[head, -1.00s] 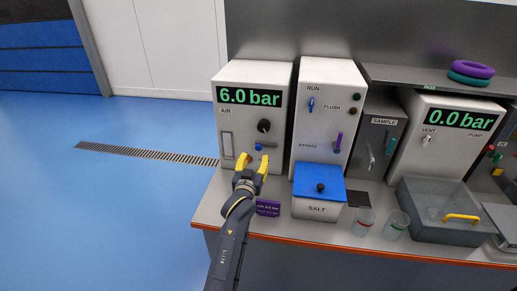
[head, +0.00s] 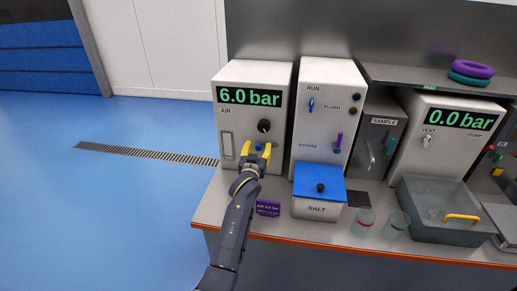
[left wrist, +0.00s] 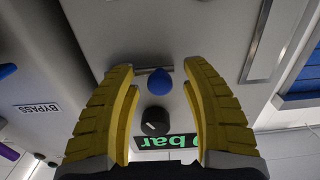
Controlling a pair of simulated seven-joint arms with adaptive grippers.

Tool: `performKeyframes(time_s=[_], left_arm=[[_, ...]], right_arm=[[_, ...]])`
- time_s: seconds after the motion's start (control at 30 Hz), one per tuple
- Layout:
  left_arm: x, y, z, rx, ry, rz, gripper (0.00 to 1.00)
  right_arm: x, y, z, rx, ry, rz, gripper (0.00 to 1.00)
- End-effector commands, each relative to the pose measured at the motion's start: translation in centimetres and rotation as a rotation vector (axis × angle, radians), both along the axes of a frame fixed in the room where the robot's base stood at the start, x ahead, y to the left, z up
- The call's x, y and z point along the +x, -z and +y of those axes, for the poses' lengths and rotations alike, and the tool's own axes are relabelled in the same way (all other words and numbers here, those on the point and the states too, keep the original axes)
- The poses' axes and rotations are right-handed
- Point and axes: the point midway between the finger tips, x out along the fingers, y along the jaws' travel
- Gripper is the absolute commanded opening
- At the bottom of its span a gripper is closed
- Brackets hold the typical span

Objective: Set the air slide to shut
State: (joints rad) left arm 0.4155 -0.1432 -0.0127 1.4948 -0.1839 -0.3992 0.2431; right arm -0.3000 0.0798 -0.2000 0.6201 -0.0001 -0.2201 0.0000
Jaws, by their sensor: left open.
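The air cabinet (head: 232,82) is a light grey box with a green "6.0 bar" display and a black knob (head: 264,126). The small blue handle of the air slide (head: 258,147) sits below that knob on the front panel. My left gripper (head: 256,151) is open, its yellow fingers pointing at the panel around the handle. In the left wrist view, the blue handle (left wrist: 160,82) lies between the fingers with a gap on each side. I cannot tell whether the fingertips reach past it. My right gripper is not in view.
Right of the air cabinet stands a cabinet (head: 325,80) marked RUN, FLUSH and BYPASS. A blue-lidded salt box (head: 318,208) and a purple sign (head: 267,208) stand on the bench in front. Two jars and a clear bin (head: 420,225) are farther right.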

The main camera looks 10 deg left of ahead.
Motion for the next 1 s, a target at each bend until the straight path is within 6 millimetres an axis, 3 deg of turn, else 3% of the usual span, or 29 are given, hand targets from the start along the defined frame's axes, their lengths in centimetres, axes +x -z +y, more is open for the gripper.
performKeyframes(time_s=[0.07, 0.5, 0.87, 1.0], left_arm=[[0.0, 0.0, 0.0, 0.000, 0.000, 0.000, 0.48], [0.0, 0.0, 0.0, 0.000, 0.000, 0.000, 0.00], [0.0, 0.0, 0.1, 0.000, 0.000, 0.001, 0.00], [-0.1, 0.1, 2.0, 0.004, -0.003, 0.001, 0.00]], right_arm=[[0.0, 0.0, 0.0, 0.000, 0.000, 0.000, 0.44], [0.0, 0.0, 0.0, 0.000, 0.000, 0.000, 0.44], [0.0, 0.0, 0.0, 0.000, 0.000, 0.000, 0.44], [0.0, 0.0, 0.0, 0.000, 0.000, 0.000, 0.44]])
